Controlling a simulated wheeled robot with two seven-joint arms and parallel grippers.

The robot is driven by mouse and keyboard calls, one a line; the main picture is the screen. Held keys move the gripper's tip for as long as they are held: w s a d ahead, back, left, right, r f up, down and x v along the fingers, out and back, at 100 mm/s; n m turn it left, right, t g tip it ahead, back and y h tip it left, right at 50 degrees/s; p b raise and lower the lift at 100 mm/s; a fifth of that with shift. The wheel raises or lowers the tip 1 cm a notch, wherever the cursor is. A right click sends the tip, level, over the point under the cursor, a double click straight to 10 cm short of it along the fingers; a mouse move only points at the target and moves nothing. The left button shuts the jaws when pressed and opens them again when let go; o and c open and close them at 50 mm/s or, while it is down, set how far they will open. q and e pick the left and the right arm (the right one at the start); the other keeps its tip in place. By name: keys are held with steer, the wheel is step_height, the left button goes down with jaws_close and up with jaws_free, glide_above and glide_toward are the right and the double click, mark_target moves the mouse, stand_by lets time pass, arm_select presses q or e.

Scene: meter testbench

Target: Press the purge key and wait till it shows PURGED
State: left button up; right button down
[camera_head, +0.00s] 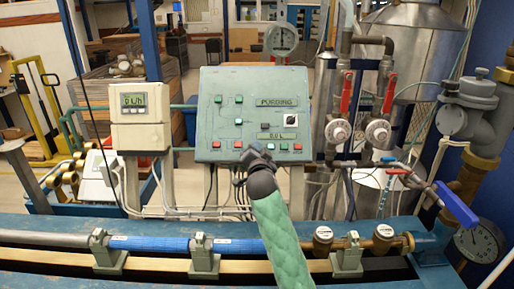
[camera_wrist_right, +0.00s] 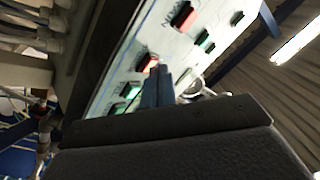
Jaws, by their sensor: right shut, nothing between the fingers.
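The teal control panel (camera_head: 210,85) stands upright at the middle of the bench. Its upper display (camera_head: 276,102) reads PURGING, and a lower display (camera_head: 283,136) reads 0.0 L. Green, red and other small keys sit on its face; their labels are too small to read, so I cannot tell which is the purge key. My right gripper (camera_head: 245,158) is shut and empty at the panel's lower middle, hiding part of the bottom row. In the right wrist view its closed fingers (camera_wrist_right: 158,84) point at the panel near a red key (camera_wrist_right: 147,62); contact is unclear. My left gripper is not in view.
A beige meter (camera_head: 140,118) reading 0 Wh stands left of the panel. Pipes with red-handled valves (camera_head: 346,92) and a blue lever (camera_head: 456,204) are at the right. A blue pipe (camera_head: 150,243) runs along the front bench.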

steer(key=shift+s+r, duration=0.15)
steer(key=shift+s+r+p, duration=0.35)
steer(key=shift+s+r, duration=0.05)
steer(key=shift+s, duration=0.05)
stand_by(0.5)
steer(key=shift+s+r+p, duration=1.15)
steer(key=shift+s+r, duration=0.5)
steer(key=shift+s, duration=0.2)
